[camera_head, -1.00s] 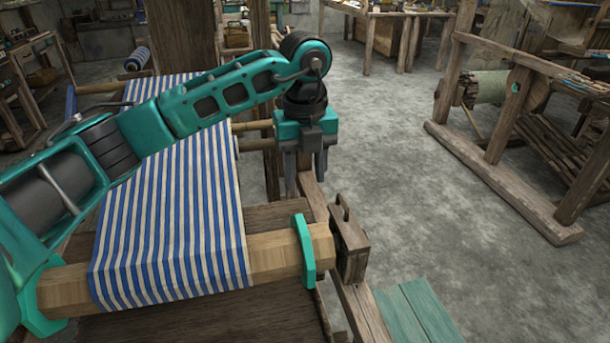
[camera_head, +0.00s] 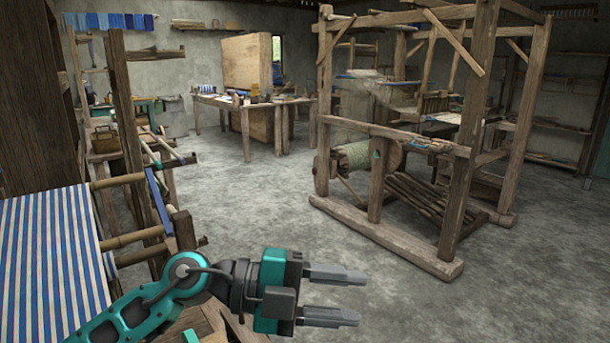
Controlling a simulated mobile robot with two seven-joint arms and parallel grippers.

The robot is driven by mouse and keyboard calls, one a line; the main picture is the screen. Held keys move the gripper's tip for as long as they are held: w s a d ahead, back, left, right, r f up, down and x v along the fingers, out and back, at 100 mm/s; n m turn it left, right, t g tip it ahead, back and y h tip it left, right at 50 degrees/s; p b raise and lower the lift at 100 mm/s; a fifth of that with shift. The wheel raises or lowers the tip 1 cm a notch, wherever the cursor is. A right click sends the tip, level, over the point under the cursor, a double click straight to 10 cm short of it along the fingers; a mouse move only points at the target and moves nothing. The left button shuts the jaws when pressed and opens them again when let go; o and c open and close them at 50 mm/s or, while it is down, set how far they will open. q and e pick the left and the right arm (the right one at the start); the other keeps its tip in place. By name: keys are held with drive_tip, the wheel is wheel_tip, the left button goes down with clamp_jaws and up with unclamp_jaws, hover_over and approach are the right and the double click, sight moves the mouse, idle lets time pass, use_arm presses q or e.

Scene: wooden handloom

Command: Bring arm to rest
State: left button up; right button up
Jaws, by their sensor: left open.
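My left arm comes in from the bottom left, teal and black. Its gripper (camera_head: 345,295) points right, with two grey fingers apart and nothing between them. It is in front of open grey floor, to the right of the striped cloth. My right gripper is not in view. The blue and white striped cloth (camera_head: 50,262) lies over the near loom at the left edge, apart from the gripper.
A wooden handloom (camera_head: 455,170) with a warp roller (camera_head: 368,152) stands at the right. A workbench (camera_head: 262,103) with small items stands at the back. Wooden rods (camera_head: 132,238) stick out beside the cloth. The concrete floor (camera_head: 250,205) between is clear.

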use_arm(q)
drive_tip(key=w+a+r+n+t+h, duration=0.3)
drive_tip(key=a+r+n+t, duration=0.3)
drive_tip(key=n+t, duration=0.6)
drive_tip(key=w+a+f+n+t+y, duration=0.2)
drive_tip(key=a+f+n+t+y, duration=0.7)
drive_tip(key=n+y, duration=0.55)
drive_tip(key=s+a+f+n+g+y, duration=0.25)
drive_tip(key=s+a+f+g, duration=0.2)
drive_tip(key=f, duration=0.25)
drive_tip(key=s+a+f+n+g+y, duration=0.1)
drive_tip(key=s+a+f+g+y, duration=0.2)
drive_tip(key=s+a+f+g, duration=0.25)
drive_tip(key=s+f+g, duration=0.8)
drive_tip(key=s+f, duration=0.1)
drive_tip(key=s, duration=0.5)
drive_tip(key=w+d+f+t+h, duration=0.2)
drive_tip(key=w+d+f+t, duration=0.1)
drive_tip(key=w+f+t, duration=0.4)
drive_tip(key=shift+w+f+m+t+h, duration=0.3)
drive_tip(key=shift+f+t, duration=0.1)
drive_tip(key=shift+f, duration=0.4)
